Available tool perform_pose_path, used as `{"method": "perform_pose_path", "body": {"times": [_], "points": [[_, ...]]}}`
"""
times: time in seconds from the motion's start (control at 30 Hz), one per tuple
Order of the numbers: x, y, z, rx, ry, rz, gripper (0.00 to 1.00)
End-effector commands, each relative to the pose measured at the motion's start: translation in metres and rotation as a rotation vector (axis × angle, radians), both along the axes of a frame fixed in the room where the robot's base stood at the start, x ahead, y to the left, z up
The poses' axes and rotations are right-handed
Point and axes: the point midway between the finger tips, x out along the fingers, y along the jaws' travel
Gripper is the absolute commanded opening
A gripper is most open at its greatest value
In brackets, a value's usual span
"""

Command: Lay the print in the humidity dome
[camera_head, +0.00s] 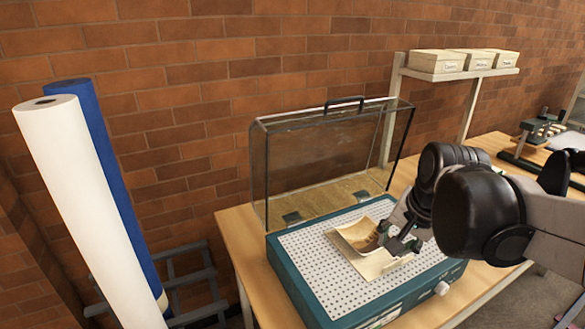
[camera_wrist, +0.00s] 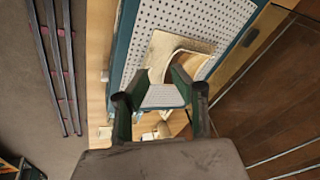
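The humidity dome has a teal base (camera_head: 300,287) with a white perforated bed (camera_head: 312,262) and a clear lid (camera_head: 325,150) standing open at the back. The print (camera_head: 345,240), a cream sheet with a brown picture side, lies on the bed, with its left edge curled up. It also shows in the wrist view (camera_wrist: 160,45), partly hidden by my fingers. My gripper (camera_head: 399,244) is low over the print's right side. In the wrist view the fingertips (camera_wrist: 162,76) are apart, with a gap between them. Whether they touch the print is unclear.
A white roll (camera_head: 85,200) and a blue roll (camera_head: 108,165) stand at the left by a dark rack (camera_head: 195,285). A shelf (camera_head: 460,75) with labelled boxes (camera_head: 437,61) is behind the bench. A press-like tool (camera_head: 538,132) stands at the far right.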

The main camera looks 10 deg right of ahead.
Motion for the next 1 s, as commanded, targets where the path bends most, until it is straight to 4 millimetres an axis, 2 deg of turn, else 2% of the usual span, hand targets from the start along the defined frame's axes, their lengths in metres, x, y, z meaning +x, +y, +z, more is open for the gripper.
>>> {"method": "perform_pose_path", "body": {"times": [0.03, 0.2, 0.4, 0.6, 1.0], "points": [[-0.010, 0.012, 0.002, -0.031, -0.022, 0.066, 0.24], [-0.036, 0.042, 0.008, -0.151, -0.101, 0.294, 0.24], [-0.061, 0.067, 0.009, -0.279, -0.183, 0.522, 0.24], [-0.073, 0.078, 0.008, -0.350, -0.226, 0.635, 0.24], [-0.074, 0.079, 0.008, -0.359, -0.233, 0.650, 0.24]]}}
